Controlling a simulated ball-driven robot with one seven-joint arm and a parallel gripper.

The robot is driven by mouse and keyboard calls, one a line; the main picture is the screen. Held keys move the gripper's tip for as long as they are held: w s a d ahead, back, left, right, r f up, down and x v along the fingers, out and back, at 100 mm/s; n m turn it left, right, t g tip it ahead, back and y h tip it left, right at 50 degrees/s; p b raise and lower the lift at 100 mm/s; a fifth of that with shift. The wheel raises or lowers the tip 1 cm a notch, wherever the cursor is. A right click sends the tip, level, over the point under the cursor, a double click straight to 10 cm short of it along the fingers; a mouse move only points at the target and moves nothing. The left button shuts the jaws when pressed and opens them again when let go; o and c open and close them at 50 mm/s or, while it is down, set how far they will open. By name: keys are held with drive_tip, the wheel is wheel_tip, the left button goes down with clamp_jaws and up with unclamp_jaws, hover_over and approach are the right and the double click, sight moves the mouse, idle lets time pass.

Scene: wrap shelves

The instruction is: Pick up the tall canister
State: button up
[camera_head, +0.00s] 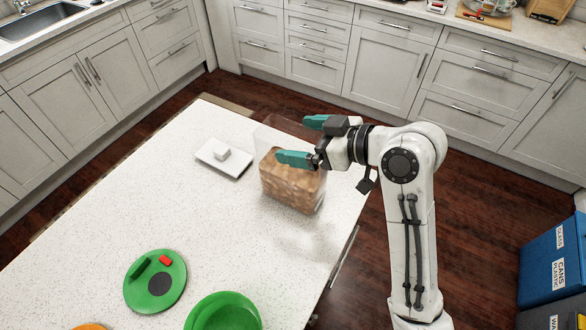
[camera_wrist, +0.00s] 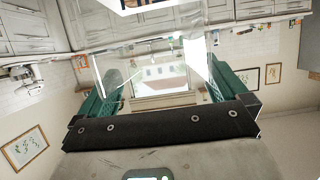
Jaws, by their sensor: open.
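The tall canister (camera_head: 291,186) is a clear, box-like container with brown contents in its lower part. It stands upright on the white speckled counter near its right edge. My gripper (camera_head: 292,140) is open, with its teal fingers on either side of the canister's clear upper part. In the wrist view, the canister's see-through walls (camera_wrist: 115,65) show between the two spread fingers. The head view does not show clearly whether the fingers touch it.
A white square dish (camera_head: 210,165) with a small white block (camera_head: 221,154) stands just left of the canister. A green round plate (camera_head: 140,292) and a green bowl (camera_head: 223,312) are at the front. The counter between is clear.

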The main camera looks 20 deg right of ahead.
drive_tip(key=shift+f, duration=0.1)
drive_tip(key=c, duration=1.8)
drive_tip(key=shift+w+r, duration=0.1)
drive_tip(key=shift+r, duration=0.1)
